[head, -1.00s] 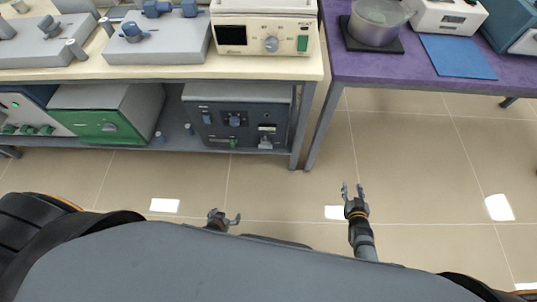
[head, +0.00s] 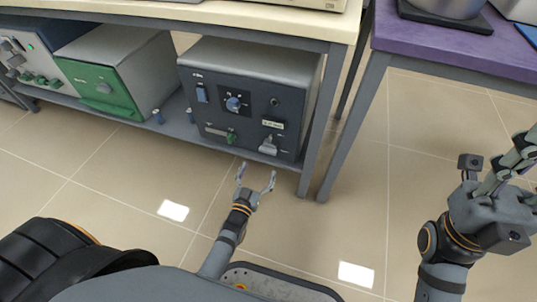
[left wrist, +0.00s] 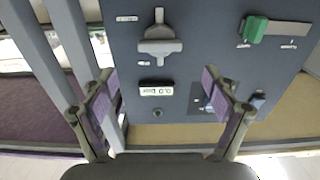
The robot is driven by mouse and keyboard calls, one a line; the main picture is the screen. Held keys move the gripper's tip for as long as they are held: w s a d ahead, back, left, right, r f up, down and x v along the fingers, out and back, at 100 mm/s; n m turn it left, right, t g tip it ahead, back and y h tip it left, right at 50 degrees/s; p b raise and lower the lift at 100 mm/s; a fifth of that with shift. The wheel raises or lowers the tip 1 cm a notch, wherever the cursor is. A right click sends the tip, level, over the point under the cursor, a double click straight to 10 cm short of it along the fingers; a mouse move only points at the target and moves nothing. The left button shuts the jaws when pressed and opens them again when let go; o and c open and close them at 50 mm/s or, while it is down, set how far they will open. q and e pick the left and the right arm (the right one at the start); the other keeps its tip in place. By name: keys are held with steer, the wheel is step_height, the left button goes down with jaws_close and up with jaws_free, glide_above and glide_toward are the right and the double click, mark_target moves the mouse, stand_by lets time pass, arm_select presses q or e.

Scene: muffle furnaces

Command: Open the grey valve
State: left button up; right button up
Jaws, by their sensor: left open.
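In the left wrist view, the grey valve (left wrist: 160,42) stands above a small white label. My left gripper (head: 256,177) is open and empty, below and in front of the valve, apart from it. In the left wrist view, its two fingers (left wrist: 158,88) are spread, with the valve beyond and above them. My right gripper (head: 510,165) is at the right edge, partly cut off, away from the furnace; its opening is unclear.
The dark furnace (head: 230,85) sits on a low shelf beneath a cream tabletop. A green-fronted furnace (head: 105,85) stands to the left. Table legs and a purple table (head: 440,35) are to the right. Floor in front is clear.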

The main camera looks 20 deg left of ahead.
mark_target(267, 153)
arm_select(q)
steer(key=w+b, duration=0.2)
steer(key=w, duration=0.2)
steer(key=w+b, duration=0.2)
steer(key=w, duration=0.3)
steer(key=shift+w+d+f, duration=0.1)
steer(key=shift+d+f, duration=0.05)
steer(key=shift+f, duration=0.05)
steer(key=shift+w+r, duration=0.1)
steer(key=shift+w, duration=0.15)
steer(key=c, duration=1.2)
